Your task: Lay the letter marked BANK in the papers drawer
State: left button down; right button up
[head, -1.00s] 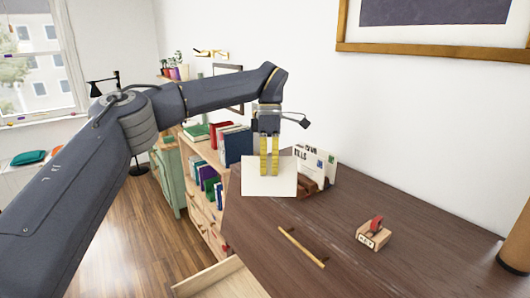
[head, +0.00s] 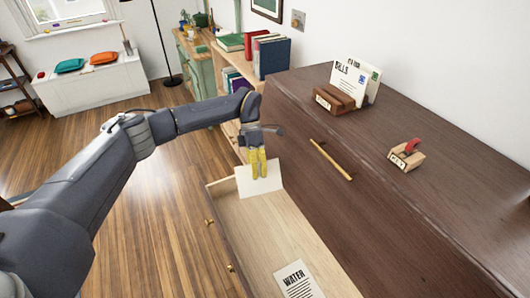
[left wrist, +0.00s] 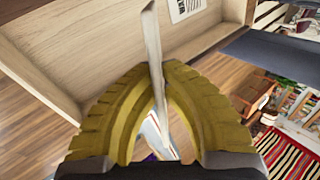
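My left gripper (head: 258,164) is shut on a blank-looking white letter (head: 261,184); no marking shows on its visible side. The letter hangs at the far end of the open papers drawer (head: 262,230), and I cannot tell whether it touches the drawer. In the left wrist view, the letter (left wrist: 154,45) stands nearly edge-on between the yellow fingertips (left wrist: 158,85), with the wooden drawer (left wrist: 85,50) beyond. A letter marked WATER (head: 297,280) lies flat in the near part of the drawer. My right gripper is not in view.
On the dark wooden desk top, a letter rack (head: 338,101) holds several letters, one reading BILLS (head: 349,76). A small wooden block with a red part (head: 407,154) stands to its right. A bookcase with books (head: 271,55) stands beyond the desk.

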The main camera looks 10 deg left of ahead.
pick_arm(q)
jog(key=shift+s+a+f+n+h, duration=0.2)
jog(key=shift+s+a+f+n, duration=0.15)
jog(key=shift+f, duration=3.3)
jog(key=shift+s+a+f+n+h, duration=0.2)
jog(key=shift+s+a+f+n, duration=0.15)
jog(key=shift+f, duration=3.25)
jog(key=shift+s+a+f+n+h, duration=0.2)
jog(key=shift+s+a+f+n, duration=0.15)
jog(key=shift+f, duration=3.3)
jog(key=c, duration=1.5)
grip_release()
jog(key=shift+a, duration=0.1)
jog(key=v, duration=1.2)
jog(key=shift+s, duration=0.1)
